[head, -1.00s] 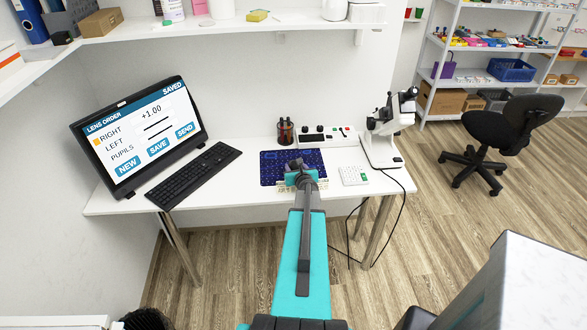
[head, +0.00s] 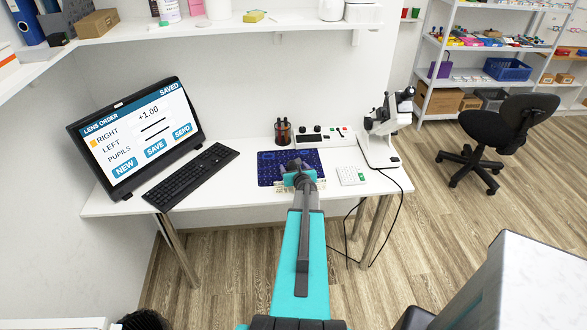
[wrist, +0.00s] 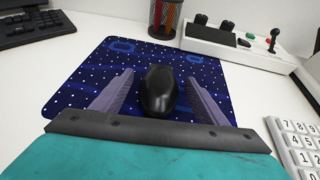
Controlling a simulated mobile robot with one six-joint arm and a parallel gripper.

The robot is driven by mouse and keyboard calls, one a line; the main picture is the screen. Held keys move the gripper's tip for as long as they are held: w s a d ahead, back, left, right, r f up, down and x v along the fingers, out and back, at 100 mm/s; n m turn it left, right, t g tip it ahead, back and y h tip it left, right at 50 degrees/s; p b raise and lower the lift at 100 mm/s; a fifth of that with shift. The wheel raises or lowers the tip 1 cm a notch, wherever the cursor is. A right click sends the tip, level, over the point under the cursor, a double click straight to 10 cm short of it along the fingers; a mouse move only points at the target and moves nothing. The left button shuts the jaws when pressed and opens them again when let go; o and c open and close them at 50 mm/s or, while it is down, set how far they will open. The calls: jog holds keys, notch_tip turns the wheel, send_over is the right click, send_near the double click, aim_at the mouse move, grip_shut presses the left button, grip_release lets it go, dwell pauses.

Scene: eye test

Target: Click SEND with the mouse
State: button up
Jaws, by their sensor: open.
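The black mouse (wrist: 159,92) lies on the dark blue dotted mouse pad (wrist: 78,82), which also shows in the head view (head: 266,171). My gripper (wrist: 160,85) is open, with one finger on each side of the mouse; I cannot tell whether either finger touches it. In the head view my gripper (head: 297,166) is over the pad and hides the mouse. The monitor (head: 140,137) at the left shows a LENS ORDER page with the buttons NEW, SAVE and SEND (head: 182,131). Its top right corner reads SAVED. I cannot make out a cursor.
A black keyboard (head: 193,175) lies in front of the monitor. A pen cup (head: 282,132) and a white control box (wrist: 238,42) stand behind the pad. A white calculator (wrist: 300,142) lies right of the pad, near a microscope (head: 384,130). Bare desk lies between keyboard and pad.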

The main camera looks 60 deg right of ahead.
jog(key=shift+b+v, duration=1.05)
jog(key=shift+v, duration=4.35)
jog(key=shift+p+v, duration=0.5)
jog(key=shift+v, duration=0.4)
jog(key=shift+s+a+r, duration=0.2)
jog(key=shift+s+a, duration=0.1)
jog(key=shift+a, duration=0.15)
